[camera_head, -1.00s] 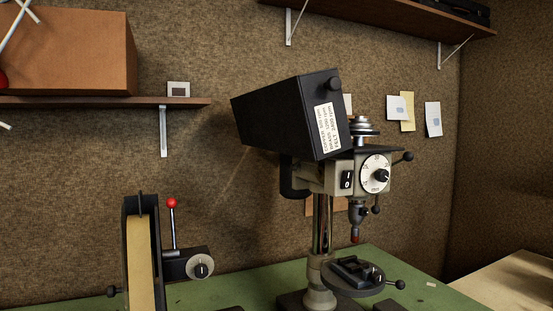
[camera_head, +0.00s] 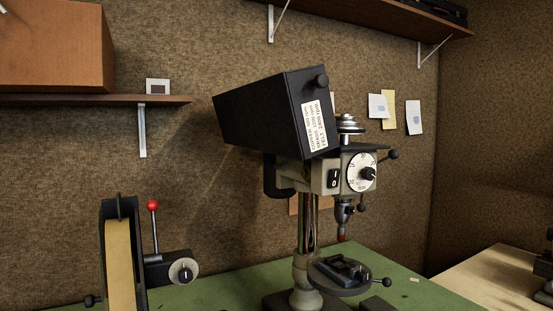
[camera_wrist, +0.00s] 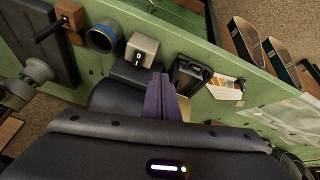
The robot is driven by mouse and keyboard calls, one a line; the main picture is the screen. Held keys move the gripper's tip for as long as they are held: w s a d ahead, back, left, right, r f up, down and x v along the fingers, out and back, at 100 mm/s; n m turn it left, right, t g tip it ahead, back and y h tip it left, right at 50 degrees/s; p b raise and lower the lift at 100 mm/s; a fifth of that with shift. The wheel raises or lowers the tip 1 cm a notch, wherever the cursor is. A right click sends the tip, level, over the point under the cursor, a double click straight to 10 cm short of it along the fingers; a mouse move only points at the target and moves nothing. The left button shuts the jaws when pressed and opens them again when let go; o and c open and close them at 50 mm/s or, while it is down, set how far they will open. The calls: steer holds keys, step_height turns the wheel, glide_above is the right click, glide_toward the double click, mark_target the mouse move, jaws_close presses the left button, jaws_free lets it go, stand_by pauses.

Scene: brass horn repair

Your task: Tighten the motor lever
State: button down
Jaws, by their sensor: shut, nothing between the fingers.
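A drill press (camera_head: 308,225) stands on the green bench in the head view, its black belt cover (camera_head: 268,110) raised at a tilt. It has a white dial (camera_head: 361,172), a black-knobbed lever (camera_head: 392,155) on the right of its head, and another small knob below. Left of it, a belt sander (camera_head: 118,255) carries an upright lever with a red ball (camera_head: 152,205). I cannot tell which part is the motor lever. My gripper (camera_wrist: 160,98) shows only in the wrist view, its purple fingers shut and empty over the bench, apart from any lever I can make out.
In the wrist view, a grey switch box (camera_wrist: 142,50), a blue-grey ring (camera_wrist: 103,36) and a dark holder (camera_wrist: 190,72) lie near my fingers. In the head view, a shelf (camera_head: 95,100) with a cardboard box hangs at left, and a wooden surface (camera_head: 500,275) is at lower right.

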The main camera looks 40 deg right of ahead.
steer(key=w+d+r+m+g+h, duration=0.1)
steer(key=w+d+r+h, duration=0.25)
steer(key=d, duration=0.35)
steer(key=w+d+r+m+g+h, duration=0.1)
steer(key=w+d+r+m+h, duration=0.1)
steer(key=w+d+r, duration=0.35)
steer(key=m+g+h, duration=0.3)
steer(key=m+h, duration=0.4)
steer(key=h, duration=0.9)
glide_toward(284, 160)
steer(key=a+r, duration=0.1)
steer(key=a, duration=0.2)
steer(key=shift+w+d+r, duration=0.1)
steer(key=shift+w+r, duration=0.05)
steer(key=shift+w, duration=0.05)
steer(key=shift+d, duration=0.15)
steer(key=x, duration=0.9)
steer(key=shift+d, duration=0.4)
steer(key=shift+r, duration=0.1)
